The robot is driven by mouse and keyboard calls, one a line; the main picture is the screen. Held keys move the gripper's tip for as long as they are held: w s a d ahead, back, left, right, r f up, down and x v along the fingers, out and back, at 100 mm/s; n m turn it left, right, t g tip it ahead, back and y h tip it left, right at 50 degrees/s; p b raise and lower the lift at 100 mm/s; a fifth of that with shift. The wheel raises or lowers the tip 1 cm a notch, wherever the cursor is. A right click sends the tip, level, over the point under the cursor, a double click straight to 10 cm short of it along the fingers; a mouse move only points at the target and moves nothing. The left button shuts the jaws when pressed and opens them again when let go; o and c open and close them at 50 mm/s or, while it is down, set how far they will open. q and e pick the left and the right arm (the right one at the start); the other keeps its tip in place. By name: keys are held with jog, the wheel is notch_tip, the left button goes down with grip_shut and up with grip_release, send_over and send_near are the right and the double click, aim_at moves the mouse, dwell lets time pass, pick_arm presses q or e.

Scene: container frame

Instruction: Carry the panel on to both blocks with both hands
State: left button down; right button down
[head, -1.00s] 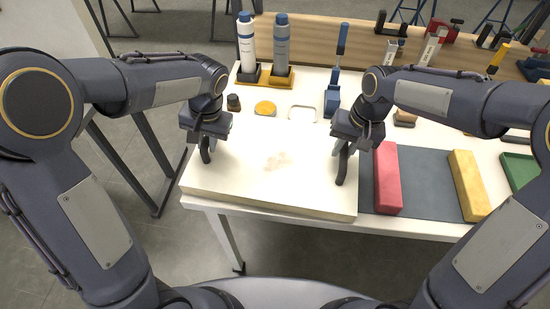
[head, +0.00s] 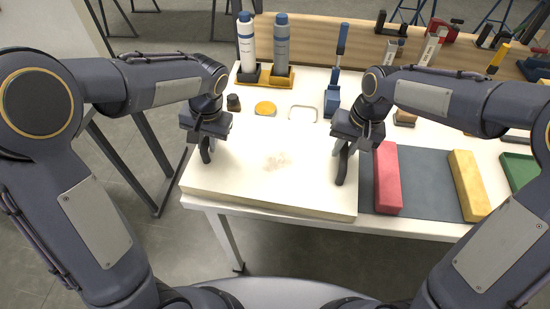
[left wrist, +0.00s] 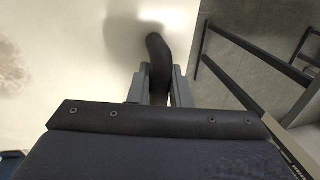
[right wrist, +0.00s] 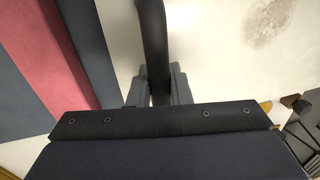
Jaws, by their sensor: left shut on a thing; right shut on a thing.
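The panel (head: 270,175) is a thick cream board with a faint stain, lying flat at the left of the white table. It has a dark curved handle at each side. My left gripper (head: 205,140) is shut on the left handle (left wrist: 158,62). My right gripper (head: 347,150) is shut on the right handle (right wrist: 153,40). The two blocks lie right of the panel: a red block (head: 387,178) close to its right edge, and a yellow block (head: 468,185) further right. The panel is beside the blocks, not over them.
A dark grey mat (head: 425,185) lies under and between the blocks. Behind the panel are two bottles (head: 281,45), a yellow disc (head: 265,108), a dark cap (head: 233,102) and a blue-handled brush (head: 335,90). A green tray (head: 520,170) is at far right.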

pick_arm(q)
jog(key=shift+w+r, duration=0.15)
jog(key=shift+r, duration=0.1)
pick_arm(e)
jog(key=shift+r, duration=0.25)
